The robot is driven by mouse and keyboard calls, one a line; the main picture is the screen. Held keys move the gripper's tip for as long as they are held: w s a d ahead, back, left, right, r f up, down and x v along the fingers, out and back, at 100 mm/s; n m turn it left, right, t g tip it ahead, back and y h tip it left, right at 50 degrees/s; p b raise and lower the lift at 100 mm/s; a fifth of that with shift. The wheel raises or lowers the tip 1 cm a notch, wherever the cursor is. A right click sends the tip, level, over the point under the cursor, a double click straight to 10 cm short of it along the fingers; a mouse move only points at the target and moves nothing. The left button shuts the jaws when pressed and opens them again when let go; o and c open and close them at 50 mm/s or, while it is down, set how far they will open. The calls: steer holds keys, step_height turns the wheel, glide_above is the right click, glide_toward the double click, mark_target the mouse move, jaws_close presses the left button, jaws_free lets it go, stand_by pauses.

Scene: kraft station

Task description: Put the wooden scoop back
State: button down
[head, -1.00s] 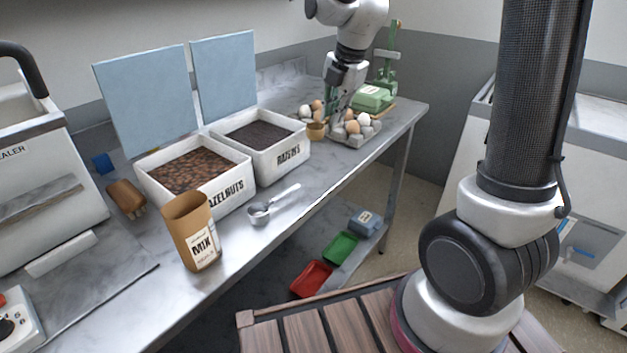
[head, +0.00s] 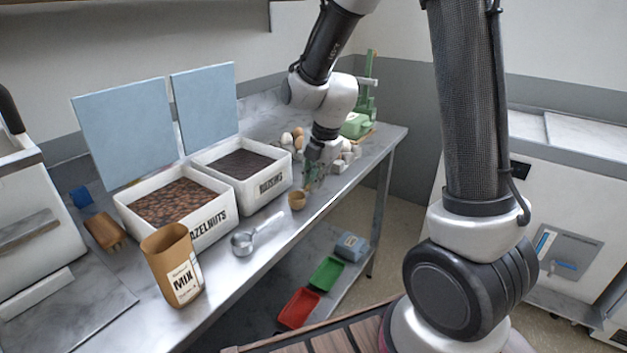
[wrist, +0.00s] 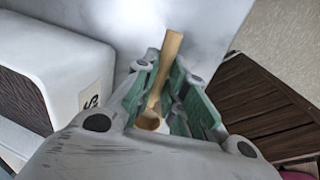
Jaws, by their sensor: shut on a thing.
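The wooden scoop (head: 297,201) is a small tan cup with a light wooden handle. My gripper (head: 312,183) is shut on it, just right of the raisins bin (head: 243,190). In the wrist view the scoop (wrist: 171,58) lies between the green finger pads of my gripper (wrist: 166,92), its handle pointing away and its round bowl close to the palm. The scoop is over or close to the counter; I cannot tell whether it touches.
A metal scoop (head: 244,243) lies on the counter (head: 225,285) beside the hazelnuts bin (head: 205,232). A brown MIX bag (head: 172,262) stands nearer.

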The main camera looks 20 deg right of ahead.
steer(key=c, duration=1.5)
jaws_free()
steer(key=shift+f, duration=0.1)
steer(key=v, duration=1.2)
steer(key=s+d+r+m, duration=0.2)
steer(key=s+d+m, duration=0.1)
steer(key=s+m, duration=0.4)
steer(key=s+d+r+m+t+h, duration=0.1)
steer(key=s+d+r+m, duration=0.1)
steer(key=s+d+m, duration=0.2)
steer(key=s+d+r+m+t, duration=0.1)
steer(key=s+d+r+m, duration=0.1)
steer(key=s+m, duration=0.8)
steer(key=shift+s+d+m+h, duration=0.2)
steer(key=shift+d+m, duration=0.15)
steer(key=shift+m, duration=0.7)
steer(key=shift+s+d+m+h, duration=0.15)
steer(key=shift+d+m, duration=0.15)
steer(key=shift+m, duration=0.75)
